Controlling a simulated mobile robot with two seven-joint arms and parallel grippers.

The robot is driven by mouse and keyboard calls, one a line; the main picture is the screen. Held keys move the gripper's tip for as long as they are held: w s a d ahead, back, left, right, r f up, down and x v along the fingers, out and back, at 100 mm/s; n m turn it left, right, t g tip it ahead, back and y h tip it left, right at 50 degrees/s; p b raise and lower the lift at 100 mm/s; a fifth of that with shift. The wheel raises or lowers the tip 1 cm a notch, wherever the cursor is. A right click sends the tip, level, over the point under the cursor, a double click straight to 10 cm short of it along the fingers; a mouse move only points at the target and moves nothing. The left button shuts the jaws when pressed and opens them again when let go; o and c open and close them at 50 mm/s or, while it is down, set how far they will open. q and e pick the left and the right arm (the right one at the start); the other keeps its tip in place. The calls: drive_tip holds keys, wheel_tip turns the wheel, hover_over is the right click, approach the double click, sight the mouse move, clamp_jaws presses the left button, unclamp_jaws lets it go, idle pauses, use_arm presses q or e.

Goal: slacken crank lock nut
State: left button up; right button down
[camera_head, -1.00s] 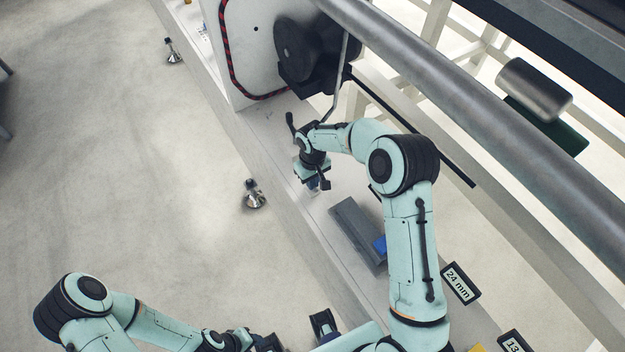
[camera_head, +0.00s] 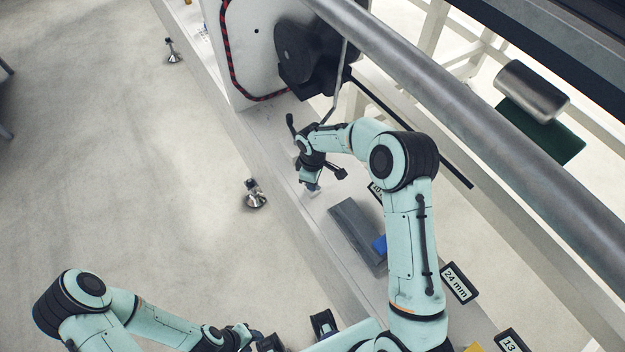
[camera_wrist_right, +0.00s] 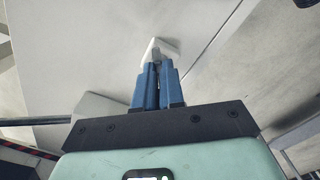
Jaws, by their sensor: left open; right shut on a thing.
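My right gripper (camera_head: 313,186) is over the pale bench surface, near the foot of the machine, pointing down. In the right wrist view its blue fingers (camera_wrist_right: 157,84) are closed together on a small grey piece (camera_wrist_right: 156,54). A white angular piece (camera_wrist_right: 168,44) lies around or just beyond the fingertips; whether it is joined to the held piece is unclear. I cannot pick out the crank or its lock nut for certain; my right wrist covers part of that spot. My left gripper (camera_head: 266,343) is low at the bottom edge, away from the machine, partly cut off, open.
A grey block (camera_head: 352,228) with a blue part (camera_head: 380,244) lies on the bench beside my right arm. A "24 mm" label (camera_head: 459,283) is further right. A long grey roller (camera_head: 455,100) crosses above. A black round unit (camera_head: 300,50) is mounted on the white panel (camera_head: 240,60).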

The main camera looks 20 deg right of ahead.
drive_tip(key=shift+n, duration=0.6)
drive_tip(key=c, duration=1.2)
unclamp_jaws()
drive_tip(key=shift+c, duration=0.2)
drive_tip(key=shift+r, duration=0.1)
wheel_tip(320, 180, up, 13)
drive_tip(key=shift+r+p, duration=0.15)
drive_tip(key=shift+p, duration=0.3)
